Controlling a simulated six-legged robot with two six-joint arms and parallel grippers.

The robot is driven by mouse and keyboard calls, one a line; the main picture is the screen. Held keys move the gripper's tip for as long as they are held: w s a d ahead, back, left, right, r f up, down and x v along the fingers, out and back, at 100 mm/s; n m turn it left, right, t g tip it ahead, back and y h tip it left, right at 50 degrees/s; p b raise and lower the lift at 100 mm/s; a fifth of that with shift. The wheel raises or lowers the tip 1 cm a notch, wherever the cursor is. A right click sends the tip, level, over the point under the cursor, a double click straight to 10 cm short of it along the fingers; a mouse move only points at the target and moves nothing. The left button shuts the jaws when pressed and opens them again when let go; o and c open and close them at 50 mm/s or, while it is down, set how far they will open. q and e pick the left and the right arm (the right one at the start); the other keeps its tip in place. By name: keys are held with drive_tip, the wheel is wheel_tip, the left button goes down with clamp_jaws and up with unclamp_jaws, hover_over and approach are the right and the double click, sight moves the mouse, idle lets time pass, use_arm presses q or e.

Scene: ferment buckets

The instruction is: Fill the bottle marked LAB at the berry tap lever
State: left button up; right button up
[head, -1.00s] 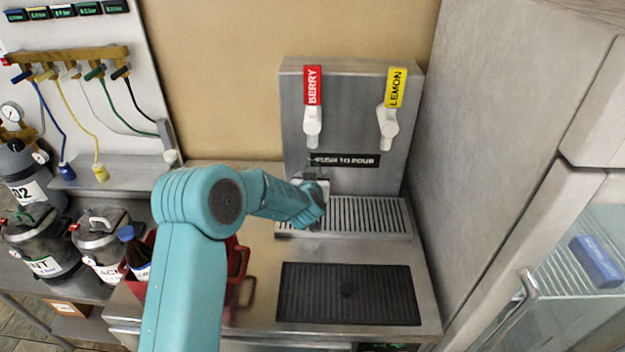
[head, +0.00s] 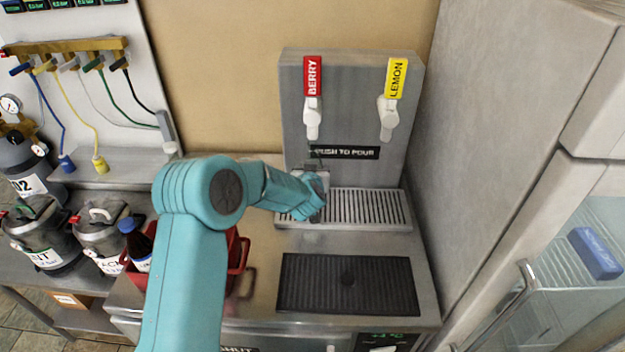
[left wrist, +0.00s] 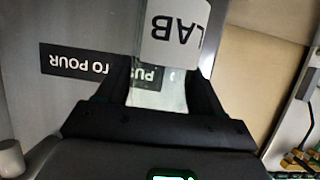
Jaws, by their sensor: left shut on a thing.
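The bottle marked LAB (left wrist: 175,35) is clear glass with a white label, seen upside down in the left wrist view. My left gripper (left wrist: 157,88) is shut on it, one dark finger on each side. In the head view my left gripper (head: 314,178) is in front of the dispenser, below the berry tap lever (head: 312,118) with its red BERRY sign (head: 312,76). The bottle is mostly hidden there by my arm, so I cannot tell whether it touches the drip tray or the lever. My right gripper is not in view.
The lemon tap lever (head: 388,118) is to the right. A slotted drip tray (head: 405,224) lies below the taps, with a black mat (head: 347,283) in front. A red crate (head: 240,258) holding a dark bottle (head: 135,242) stands left. A fridge wall (head: 480,150) bounds the right.

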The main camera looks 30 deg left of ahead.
use_arm(q)
drive_tip(key=shift+f+b, duration=0.5)
idle(0.4)
drive_tip(key=o, duration=1.3)
drive_tip(key=shift+s, duration=0.1)
